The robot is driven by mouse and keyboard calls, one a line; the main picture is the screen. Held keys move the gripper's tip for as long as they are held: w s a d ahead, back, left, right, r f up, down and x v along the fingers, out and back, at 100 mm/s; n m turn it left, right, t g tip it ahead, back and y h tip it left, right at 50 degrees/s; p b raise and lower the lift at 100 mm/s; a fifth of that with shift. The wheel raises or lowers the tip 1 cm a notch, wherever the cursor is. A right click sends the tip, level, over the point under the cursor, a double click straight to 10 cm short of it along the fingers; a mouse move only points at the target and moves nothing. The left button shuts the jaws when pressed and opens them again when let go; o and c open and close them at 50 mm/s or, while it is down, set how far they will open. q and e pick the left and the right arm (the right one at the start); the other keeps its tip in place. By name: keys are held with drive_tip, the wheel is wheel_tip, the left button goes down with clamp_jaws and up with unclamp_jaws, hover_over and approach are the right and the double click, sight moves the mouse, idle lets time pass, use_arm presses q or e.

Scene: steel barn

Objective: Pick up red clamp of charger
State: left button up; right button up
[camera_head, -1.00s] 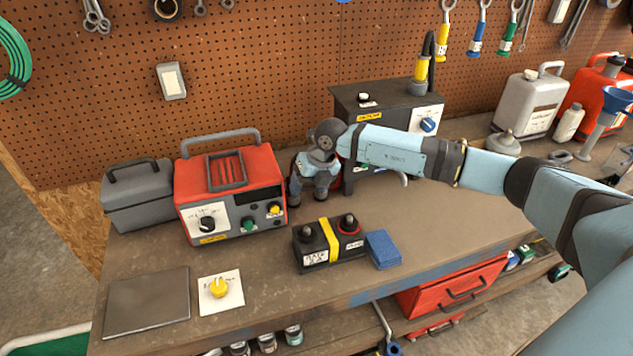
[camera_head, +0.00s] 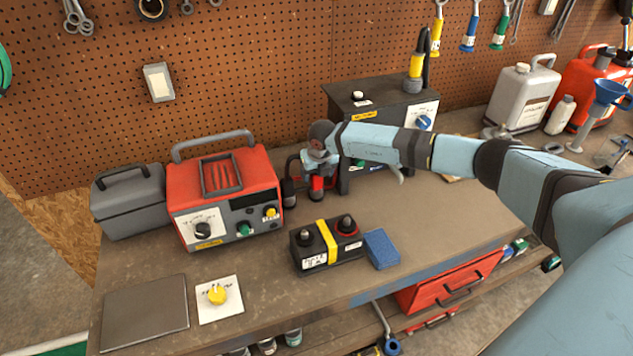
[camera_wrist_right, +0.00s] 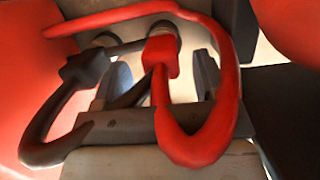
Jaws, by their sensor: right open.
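The red charger (camera_head: 228,190) with a grey handle and dials stands at the left of the bench. My right gripper (camera_head: 302,196) points down just right of it, at bench height. Red parts of the clamp (camera_head: 317,184) show at the gripper in the head view, partly covered by it. In the right wrist view, the red clamp (camera_wrist_right: 160,58) with its looping red cable is in front of my open right gripper (camera_wrist_right: 158,80), appearing between its fingers. The black clamp (camera_wrist_right: 85,65) is left of it, by the left finger. Contact is unclear. My left gripper is not in view.
A battery (camera_head: 322,246) with a yellow strap and a blue sponge (camera_head: 381,248) lie in front of the gripper. A dark box (camera_head: 375,100) stands close behind my right arm. A grey case (camera_head: 128,203) is left of the charger. The front right bench top is clear.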

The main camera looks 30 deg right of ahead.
drive_tip(key=x, duration=0.3)
drive_tip(key=shift+w+d+f, duration=0.15)
drive_tip(key=shift+w+f, duration=0.1)
drive_tip(key=shift+f, duration=0.1)
drive_tip(key=shift+s+r, duration=0.1)
drive_tip(key=c, duration=1.2)
drive_tip(key=shift+r, duration=0.1)
